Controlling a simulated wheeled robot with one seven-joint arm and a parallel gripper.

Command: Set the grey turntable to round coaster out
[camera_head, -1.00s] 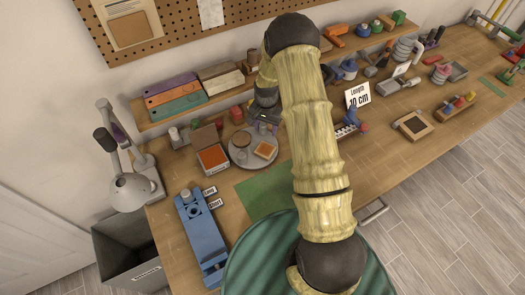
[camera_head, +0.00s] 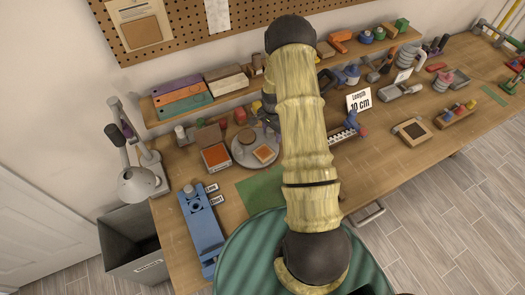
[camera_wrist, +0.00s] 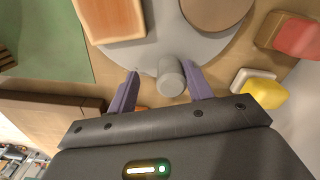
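The grey turntable (camera_head: 238,154) is a round disc on the bench near the wall. It carries a brown round coaster (camera_head: 246,136) and an orange square piece with a wooden rim (camera_head: 264,153). In the wrist view the turntable (camera_wrist: 160,50) fills the top, with the round coaster (camera_wrist: 215,10) at upper right and the square piece (camera_wrist: 110,18) at upper left. A grey cylindrical knob (camera_wrist: 171,77) stands at the disc's near edge. My gripper (camera_wrist: 161,70) is open, its purple fingers either side of the knob, with a gap at the left finger. My arm partly hides the turntable's right side in the head view.
An orange-topped box (camera_head: 215,157) stands left of the turntable. Red (camera_wrist: 300,38) and yellow (camera_wrist: 262,92) items lie close right of my gripper in the wrist view. A green mat (camera_head: 260,190) lies in front. A shelf (camera_head: 190,104) runs behind.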

